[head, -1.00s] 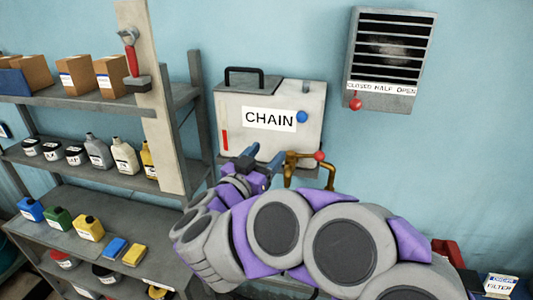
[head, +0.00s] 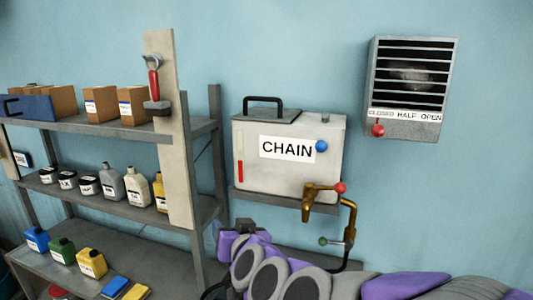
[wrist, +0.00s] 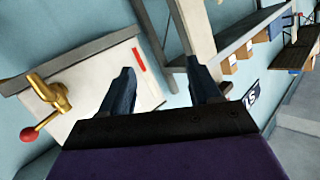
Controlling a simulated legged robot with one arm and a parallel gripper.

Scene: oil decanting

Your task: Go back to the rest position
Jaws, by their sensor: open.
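My gripper (wrist: 163,90) is open and empty in the wrist view, its two dark fingers apart. The white tank labelled CHAIN (head: 250,185) stands on a small wall shelf in the head view, and it also shows in the wrist view (wrist: 95,95) beyond the fingers. Its brass tap (head: 309,203) has a red knob and shows at the left of the wrist view (wrist: 50,95). In the head view my purple and grey arm is low in the picture, below the tank, and the gripper's fingers cannot be made out there.
A grey shelf unit (head: 100,125) at the left holds boxes, bottles and small cans (head: 92,262). A vent (head: 410,85) with a red knob hangs on the wall at the right. A pipe with a green knob (head: 323,241) runs below the tap. The wall between tank and vent is clear.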

